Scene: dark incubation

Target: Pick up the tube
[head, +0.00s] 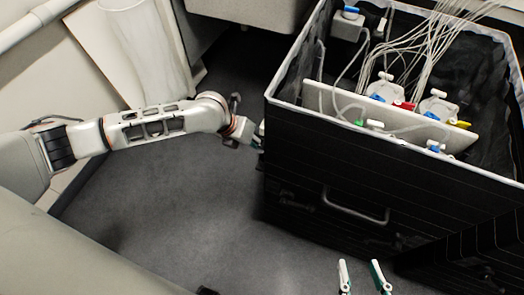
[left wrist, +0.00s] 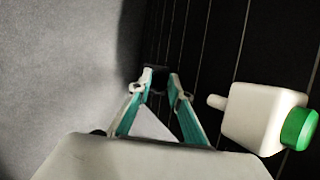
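No single tube stands out as the task's tube; several thin white tubes (head: 410,45) run in a bundle above and into the open black box. Further pale tubing loops over the white panel (head: 320,97) inside it. My left gripper (head: 259,134) is at the box's left side, its tips partly hidden in the head view. In the left wrist view its two teal-backed fingers (left wrist: 161,75) are apart, with no held object visible between them. A white block with a green cap (left wrist: 262,118) is to their right. My right gripper (head: 361,265) is open and empty at the bottom.
The black box (head: 340,155) has a pale rim and a metal front handle (head: 356,207). White fittings with blue, red, green and yellow parts (head: 384,88) sit at the panel. The grey floor (head: 200,195) left of the box is clear.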

